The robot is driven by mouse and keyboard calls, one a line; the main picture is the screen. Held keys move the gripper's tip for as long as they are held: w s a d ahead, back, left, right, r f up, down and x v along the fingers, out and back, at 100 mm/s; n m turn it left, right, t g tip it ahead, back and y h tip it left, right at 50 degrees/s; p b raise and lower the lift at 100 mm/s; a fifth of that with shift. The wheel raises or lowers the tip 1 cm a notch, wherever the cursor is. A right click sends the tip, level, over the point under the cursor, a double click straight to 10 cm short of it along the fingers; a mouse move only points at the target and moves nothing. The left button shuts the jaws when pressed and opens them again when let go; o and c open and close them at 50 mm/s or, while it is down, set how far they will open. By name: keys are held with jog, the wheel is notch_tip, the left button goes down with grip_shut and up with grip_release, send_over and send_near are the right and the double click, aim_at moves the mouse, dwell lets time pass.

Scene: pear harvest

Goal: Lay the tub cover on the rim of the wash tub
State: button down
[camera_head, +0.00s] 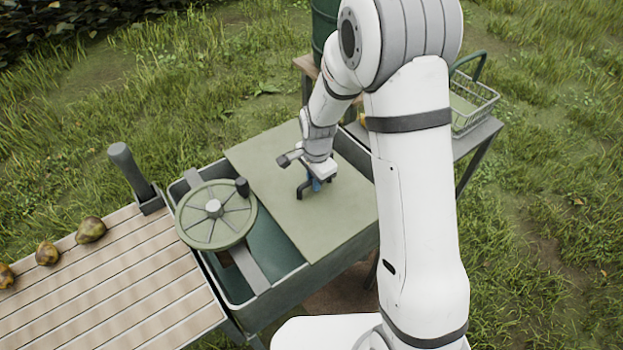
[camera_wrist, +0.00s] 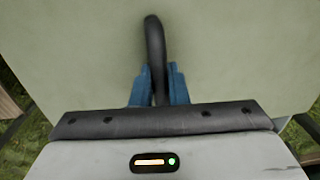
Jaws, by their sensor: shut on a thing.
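The tub cover (camera_head: 265,165) is a flat pale green panel. It lies over the right part of the dark green wash tub (camera_head: 235,306) in the head view; I cannot tell whether it rests on the rim or is just above it. My gripper (camera_head: 315,184) is above the middle of the cover, shut on its dark curved handle. In the wrist view the blue fingers (camera_wrist: 157,88) close around the black handle (camera_wrist: 154,45), and the cover (camera_wrist: 90,50) fills most of the picture. The tub's left part is uncovered, and its right rim is mostly hidden.
A round spoked green wheel (camera_head: 214,212) sits on a bar across the tub's left part. A slatted table (camera_head: 110,285) with several pears (camera_head: 91,229) and a dark upright post (camera_head: 130,172) adjoins at left. A wire basket (camera_head: 470,105) stands on a table at right.

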jog(key=shift+a+f+b, duration=0.15)
jog(key=shift+f+b, duration=0.25)
jog(key=shift+f, duration=0.05)
dwell(0.3)
jog(key=c, duration=1.3)
grip_release()
jog(key=shift+c, duration=0.2)
jog(key=r, duration=0.8)
jog(key=shift+s+d, duration=0.2)
jog(key=s+d+r+n+t, duration=0.1)
jog(key=s+d+r+n, duration=0.4)
jog(key=s, duration=0.5)
jog(key=s+d+r+n+t, duration=0.1)
jog(key=s+d+r+n, duration=0.5)
jog(key=s, duration=0.4)
notch_tip(320, 180, up, 2)
jog(key=shift+s+d+r, duration=0.25)
jog(key=shift+s+d, duration=0.15)
jog(key=shift+d, duration=0.2)
